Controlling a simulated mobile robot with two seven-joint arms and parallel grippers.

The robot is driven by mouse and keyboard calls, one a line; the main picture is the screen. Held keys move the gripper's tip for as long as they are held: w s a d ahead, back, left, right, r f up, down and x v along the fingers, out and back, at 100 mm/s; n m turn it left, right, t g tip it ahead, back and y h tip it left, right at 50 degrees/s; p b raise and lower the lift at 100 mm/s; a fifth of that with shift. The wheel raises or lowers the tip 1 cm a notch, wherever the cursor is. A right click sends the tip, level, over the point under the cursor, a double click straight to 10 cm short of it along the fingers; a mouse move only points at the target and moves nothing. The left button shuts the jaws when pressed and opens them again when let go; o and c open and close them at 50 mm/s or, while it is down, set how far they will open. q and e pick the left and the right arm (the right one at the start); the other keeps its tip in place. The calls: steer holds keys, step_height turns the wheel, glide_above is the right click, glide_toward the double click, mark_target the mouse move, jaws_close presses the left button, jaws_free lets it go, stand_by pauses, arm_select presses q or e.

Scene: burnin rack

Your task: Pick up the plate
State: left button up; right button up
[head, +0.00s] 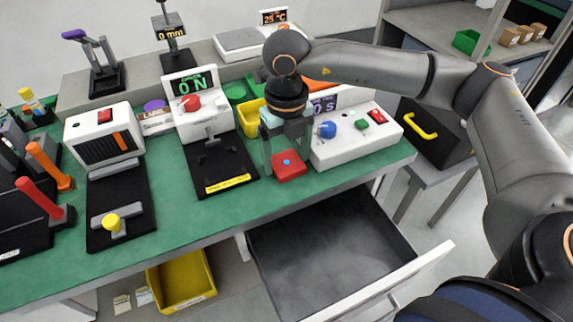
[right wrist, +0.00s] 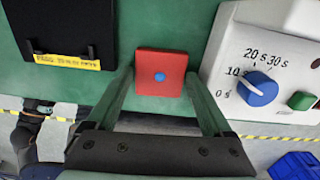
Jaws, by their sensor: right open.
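The plate is most likely the small red square block (head: 289,166) with a blue dot on top, lying on the green bench top near its front edge. It also shows in the right wrist view (right wrist: 160,86). My right gripper (head: 284,165) reaches down from above at the plate. In the right wrist view its two fingers (right wrist: 160,88) stand apart, one on each side of the plate, and nothing is held. I cannot tell whether the fingers touch the bench. My left gripper is not in view.
A white timer box (head: 352,138) with a blue knob stands close right of the plate. A black-based force tester (head: 215,165) stands to the left. An open drawer (head: 335,240) juts out below the bench edge. A yellow bin (head: 183,283) sits lower left.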

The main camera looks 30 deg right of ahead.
steer(key=shift+f, duration=0.2)
steer(key=c, duration=1)
